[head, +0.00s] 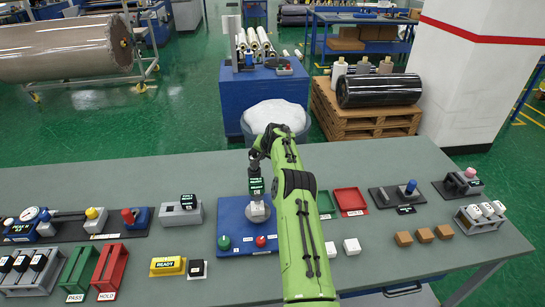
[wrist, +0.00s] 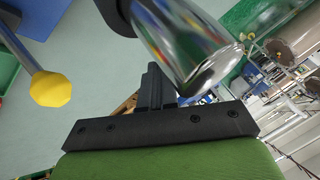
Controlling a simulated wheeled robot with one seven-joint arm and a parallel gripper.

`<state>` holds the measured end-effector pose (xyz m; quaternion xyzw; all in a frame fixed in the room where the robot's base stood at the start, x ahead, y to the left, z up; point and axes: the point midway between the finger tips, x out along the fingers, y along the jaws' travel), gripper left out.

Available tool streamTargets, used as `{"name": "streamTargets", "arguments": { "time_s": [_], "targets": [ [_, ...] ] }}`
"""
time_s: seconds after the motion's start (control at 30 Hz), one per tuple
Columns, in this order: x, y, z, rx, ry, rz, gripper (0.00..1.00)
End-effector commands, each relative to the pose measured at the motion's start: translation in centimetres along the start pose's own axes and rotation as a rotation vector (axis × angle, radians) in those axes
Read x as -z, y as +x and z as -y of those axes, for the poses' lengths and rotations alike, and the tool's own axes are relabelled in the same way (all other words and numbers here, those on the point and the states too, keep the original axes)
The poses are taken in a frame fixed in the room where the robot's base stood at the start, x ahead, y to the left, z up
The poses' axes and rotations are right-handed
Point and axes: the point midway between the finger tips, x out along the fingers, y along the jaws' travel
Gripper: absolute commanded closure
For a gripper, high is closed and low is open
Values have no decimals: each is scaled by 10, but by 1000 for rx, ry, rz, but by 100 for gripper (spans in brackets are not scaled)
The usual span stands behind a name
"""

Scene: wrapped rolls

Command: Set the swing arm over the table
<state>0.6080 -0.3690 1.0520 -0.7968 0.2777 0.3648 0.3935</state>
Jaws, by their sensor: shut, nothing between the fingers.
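My green arm reaches up the middle of the head view, and my gripper (head: 255,160) hangs at its far end, above the blue base plate (head: 232,228). The plate carries a grey rounded metal part (head: 258,212), a small black sign (head: 256,187), a green button (head: 223,243) and a red button (head: 260,241). In the wrist view my dark fingers (wrist: 160,87) are together and empty. A shiny metal cylinder (wrist: 185,45) is close beside them. A rod with a yellow knob (wrist: 50,89) shows at left, apart from the fingers. I cannot tell which part is the swing arm.
The grey-green table (head: 380,255) holds a green tray and a red tray (head: 350,201) right of my arm, brown blocks (head: 424,235) and white blocks. Fixtures with coloured knobs (head: 95,218) stand at left. A blue cabinet (head: 262,90) is behind the table.

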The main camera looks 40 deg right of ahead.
Motion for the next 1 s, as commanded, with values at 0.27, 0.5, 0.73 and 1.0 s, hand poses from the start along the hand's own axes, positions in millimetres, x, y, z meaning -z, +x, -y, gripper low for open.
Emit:
{"name": "streamTargets", "arguments": {
  "time_s": [0.27, 0.5, 0.73, 1.0],
  "targets": [
    [1, -39, 0, 2, -1, -5, 100],
    [0, -105, -1, 0, -1, -6, 100],
    [0, -149, -1, 0, 1, -3, 100],
    [0, -156, 0, 1, 0, -1, 100]
  ]
}}
